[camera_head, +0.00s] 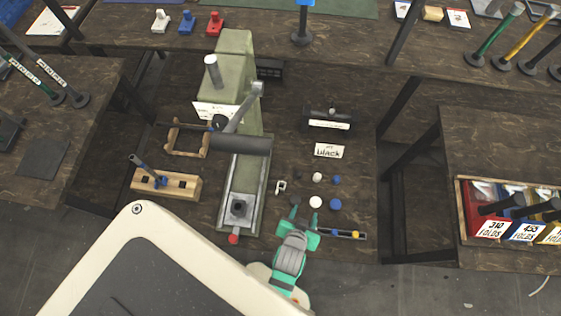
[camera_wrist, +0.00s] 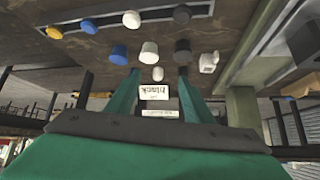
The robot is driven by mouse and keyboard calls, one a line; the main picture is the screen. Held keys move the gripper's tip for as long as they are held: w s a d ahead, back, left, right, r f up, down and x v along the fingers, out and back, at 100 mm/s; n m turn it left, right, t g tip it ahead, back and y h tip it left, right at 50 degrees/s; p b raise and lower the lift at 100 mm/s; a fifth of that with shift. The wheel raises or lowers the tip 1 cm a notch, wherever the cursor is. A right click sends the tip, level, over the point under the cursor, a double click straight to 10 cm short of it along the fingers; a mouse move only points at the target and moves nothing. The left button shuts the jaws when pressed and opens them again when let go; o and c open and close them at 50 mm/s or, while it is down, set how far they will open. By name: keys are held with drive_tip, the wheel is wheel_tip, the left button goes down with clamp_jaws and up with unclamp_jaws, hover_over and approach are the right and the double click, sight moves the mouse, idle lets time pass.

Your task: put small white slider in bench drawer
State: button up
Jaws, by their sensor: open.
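A small white bracket-like piece (camera_head: 280,187), likely the slider, stands on the dark bench right of the green press. It also shows in the wrist view (camera_wrist: 208,62), right of the dark caps. My gripper (camera_head: 304,217) is open and empty, near the bench's front edge, in front of the loose caps and to the right of the slider. In the wrist view my open fingers (camera_wrist: 159,75) frame a small white cap beyond them, and the slider lies outside the right finger. I cannot make out the bench drawer for sure.
The green press (camera_head: 249,180) with its lever rises left of the slider. White caps (camera_head: 315,202), blue caps (camera_head: 335,204) and dark caps lie to its right. A narrow strip (camera_head: 346,234) with coloured buttons lies at the front edge. A "black" card (camera_head: 329,150) stands behind the caps.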

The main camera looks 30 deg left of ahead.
drive_tip(key=w+a+f+g, duration=0.1)
drive_tip(key=w+a, duration=0.1)
drive_tip(key=w+a+f+g, duration=0.1)
drive_tip(key=w+a, duration=0.1)
drive_tip(key=w+a+f+g, duration=0.1)
drive_tip(key=w+a+f, duration=0.1)
drive_tip(key=shift+w+n+g, duration=0.1)
drive_tip(key=shift+n+g, duration=0.3)
drive_tip(key=w+a+r+n+g+h, duration=0.1)
drive_tip(key=w+a+r+g+h, duration=0.2)
drive_tip(key=a, duration=0.5)
drive_tip(key=g+y, duration=0.1)
hover_over(282, 186)
drive_tip(key=f, duration=0.4)
drive_tip(key=shift+w+d, duration=0.1)
drive_tip(key=shift+w, duration=0.25)
drive_tip(key=shift+s+f, duration=0.2)
drive_tip(key=shift+f, duration=1.15)
drive_tip(key=shift+s+f, duration=0.15)
drive_tip(key=shift+f, duration=1.2)
clamp_jaws()
